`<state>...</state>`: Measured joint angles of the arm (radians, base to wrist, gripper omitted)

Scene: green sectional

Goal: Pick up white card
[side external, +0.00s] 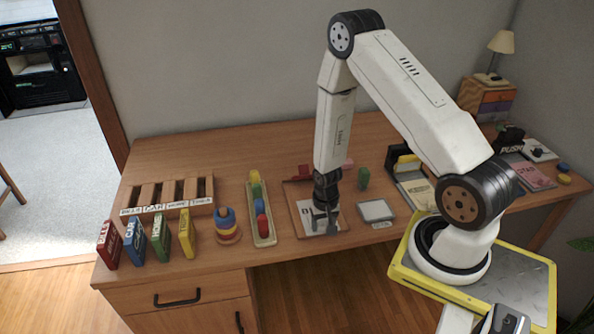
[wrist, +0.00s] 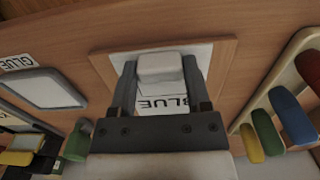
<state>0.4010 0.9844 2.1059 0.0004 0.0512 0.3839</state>
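A white card (wrist: 203,52) with black lettering, partly readable as "BLUE", lies on a wooden board in the wrist view. In the side view the card (side external: 305,213) shows at the left of my gripper (side external: 326,222), which is low over the board (side external: 296,192). In the wrist view my gripper (wrist: 161,75) points down at the card with its fingers apart. A small white block (wrist: 161,68) shows between the fingers. I cannot tell whether they touch it. The fingers and block hide part of the card.
A grey-white pad (side external: 376,210) lies just right of the board. A tray of coloured pieces (side external: 262,222) and a ring stack (side external: 227,226) stand to the left. A slotted wooden rack (side external: 160,196) and coloured boxes (side external: 160,237) stand further left.

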